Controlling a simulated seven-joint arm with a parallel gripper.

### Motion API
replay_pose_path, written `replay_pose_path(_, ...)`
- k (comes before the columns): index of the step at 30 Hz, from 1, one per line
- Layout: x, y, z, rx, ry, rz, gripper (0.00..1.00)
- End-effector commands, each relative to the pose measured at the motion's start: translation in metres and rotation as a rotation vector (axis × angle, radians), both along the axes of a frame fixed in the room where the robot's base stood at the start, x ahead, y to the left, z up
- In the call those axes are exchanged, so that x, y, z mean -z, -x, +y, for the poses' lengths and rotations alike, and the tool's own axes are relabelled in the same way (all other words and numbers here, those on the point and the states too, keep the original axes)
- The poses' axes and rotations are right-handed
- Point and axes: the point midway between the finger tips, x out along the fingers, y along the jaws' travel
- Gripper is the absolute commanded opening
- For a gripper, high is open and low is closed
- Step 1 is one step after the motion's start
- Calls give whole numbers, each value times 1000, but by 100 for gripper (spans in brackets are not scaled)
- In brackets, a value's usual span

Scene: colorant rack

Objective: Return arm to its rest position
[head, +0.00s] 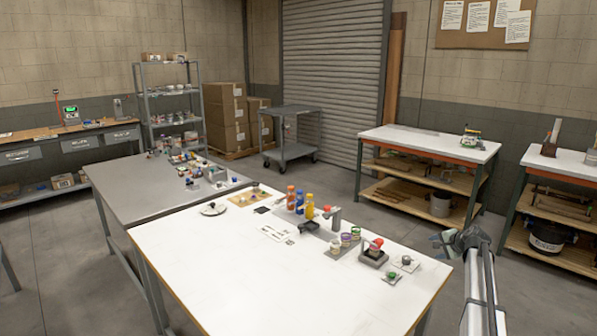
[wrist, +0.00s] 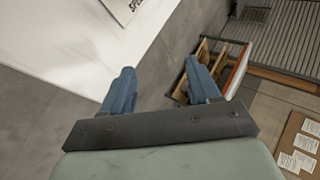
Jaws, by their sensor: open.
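My gripper (head: 447,240) is raised beside the right edge of the white table, clear of everything on it. The wrist view shows its two blue fingers (wrist: 158,88) spread apart with nothing between them; the grey floor lies beyond. In the head view my arm comes up from the bottom right and the gripper is small there. The white table (head: 215,270) fills the lower middle of the head view, and a corner of it shows at upper left in the wrist view (wrist: 70,60).
Bottles (head: 300,202), small cups and a dark tray (head: 372,260) stand on the table's right half. A grey metal table (head: 125,190) adjoins it behind left. A shelved workbench (head: 425,142) stands at the back right. Floor between bench and white table is free.

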Motion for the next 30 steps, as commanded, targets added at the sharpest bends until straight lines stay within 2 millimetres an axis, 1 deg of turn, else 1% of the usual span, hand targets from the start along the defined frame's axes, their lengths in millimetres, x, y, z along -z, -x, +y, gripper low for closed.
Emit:
replay_pose_path(1, 9, 16, -18, 96, -63, -40, 61)
replay_pose_path(3, 21, 30, -46, 221, -132, -92, 61)
replay_pose_path(5, 33, 42, -68, 301, -165, -121, 61)
replay_pose_path(6, 43, 51, -82, 347, -177, -135, 61)
replay_pose_path(8, 60, 66, -100, 403, -181, -146, 61)
replay_pose_path(9, 74, 76, -111, 434, -175, -148, 61)
replay_pose_path(11, 97, 92, -122, 466, -159, -141, 61)
replay_pose_path(12, 114, 102, -127, 479, -141, -131, 61)
replay_pose_path(14, 140, 116, -127, 481, -110, -105, 61)
replay_pose_path(15, 158, 125, -123, 474, -88, -83, 61)
replay_pose_path(17, 185, 138, -113, 448, -54, -44, 61)
replay_pose_path(18, 204, 146, -101, 424, -35, -14, 61)
replay_pose_path(20, 230, 157, -79, 376, -5, 35, 61)
replay_pose_path(21, 247, 164, -63, 338, 14, 67, 61)
replay_pose_path(23, 271, 176, -36, 279, 38, 117, 61)
replay_pose_path(24, 286, 184, -18, 238, 51, 149, 61)
replay_pose_path(26, 307, 196, 11, 172, 70, 198, 61)
replay_pose_path(27, 319, 205, 29, 127, 83, 229, 61)
replay_pose_path(29, 338, 220, 57, 59, 101, 278, 61)
replay_pose_path(30, 350, 230, 77, 12, 110, 309, 61)
